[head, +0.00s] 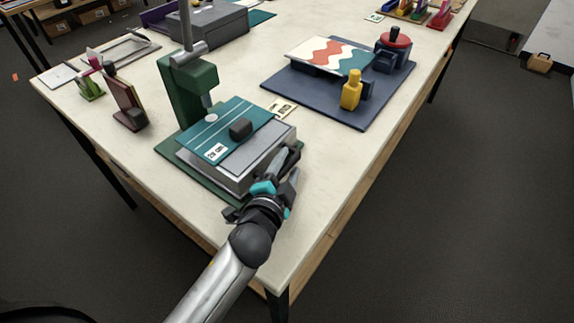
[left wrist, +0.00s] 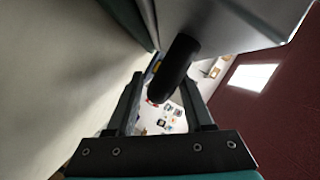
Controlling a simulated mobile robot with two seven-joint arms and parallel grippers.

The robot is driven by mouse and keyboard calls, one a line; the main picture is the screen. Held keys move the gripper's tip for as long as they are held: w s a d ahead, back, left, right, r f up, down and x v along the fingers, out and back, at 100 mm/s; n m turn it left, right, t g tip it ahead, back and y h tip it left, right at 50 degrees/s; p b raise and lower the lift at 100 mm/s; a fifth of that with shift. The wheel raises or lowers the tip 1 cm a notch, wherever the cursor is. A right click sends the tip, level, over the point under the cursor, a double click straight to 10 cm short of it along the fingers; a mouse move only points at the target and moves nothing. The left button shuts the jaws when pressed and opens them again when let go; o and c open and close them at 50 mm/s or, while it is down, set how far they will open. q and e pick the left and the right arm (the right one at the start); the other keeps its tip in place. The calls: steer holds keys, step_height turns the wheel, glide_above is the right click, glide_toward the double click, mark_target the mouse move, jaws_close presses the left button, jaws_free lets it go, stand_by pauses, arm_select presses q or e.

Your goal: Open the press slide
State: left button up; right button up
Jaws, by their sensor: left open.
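The press (head: 198,84) has a green column on a green base near the table's front corner. Its grey slide (head: 262,160) lies under a teal plate (head: 222,130) with a black knob (head: 240,128). A dark handle (head: 294,154) shows at the slide's right side, partly hidden by my gripper. My left gripper (head: 287,172) is open at that side. In the left wrist view the dark rounded handle (left wrist: 176,68) sticks out from the pale slide body (left wrist: 225,25) and appears between the two open fingers (left wrist: 162,90). Whether they touch it I cannot tell.
A dark blue board (head: 345,108) with a wavy-patterned sheet (head: 330,54), a yellow piece (head: 351,90) and a red-topped piece (head: 394,42) lies behind right. A dark red stand (head: 126,105) is at left. The table strip right of the press is clear.

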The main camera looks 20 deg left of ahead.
arm_select(q)
steer(key=shift+c, duration=0.2)
jaws_close()
stand_by(1.1)
